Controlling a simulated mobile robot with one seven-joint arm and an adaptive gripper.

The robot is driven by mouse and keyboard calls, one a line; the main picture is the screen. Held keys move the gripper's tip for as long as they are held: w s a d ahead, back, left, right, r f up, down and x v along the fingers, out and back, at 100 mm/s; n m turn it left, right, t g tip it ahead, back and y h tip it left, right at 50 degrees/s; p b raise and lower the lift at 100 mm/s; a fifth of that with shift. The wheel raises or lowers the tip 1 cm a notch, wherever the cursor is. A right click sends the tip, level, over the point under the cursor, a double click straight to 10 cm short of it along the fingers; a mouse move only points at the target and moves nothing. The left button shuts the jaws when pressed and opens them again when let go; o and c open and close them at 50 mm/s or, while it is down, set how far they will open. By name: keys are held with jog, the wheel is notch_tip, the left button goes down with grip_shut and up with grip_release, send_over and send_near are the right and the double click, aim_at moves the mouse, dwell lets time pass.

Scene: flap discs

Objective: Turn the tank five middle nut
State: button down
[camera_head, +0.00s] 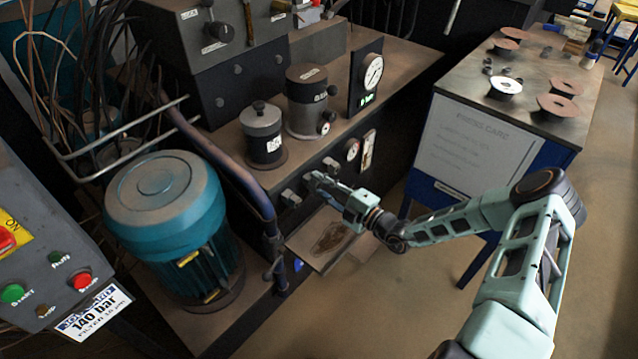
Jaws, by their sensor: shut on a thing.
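A dark tank (350,185) carries a row of small nuts on its front face, below the two cylinders on its top. A left nut (290,198) and a right nut (331,163) show on either side of my gripper. My gripper (314,178) reaches in from the right, almost level, with its fingertips at the front face between these two. It is shut on the middle nut, which its fingers hide. The nut's turn angle cannot be seen. I cannot read a tank number here.
A tray (320,262) juts out below my gripper. A blue pipe (235,170) and a teal motor (170,215) stand to the left. A gauge (353,150) is close by on the right. Open floor lies under my arm, before the table (535,115) with discs.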

dwell(0.4)
jog(key=c, duration=1.6)
grip_release()
jog(key=v, duration=1.2)
jog(key=shift+s, duration=0.1)
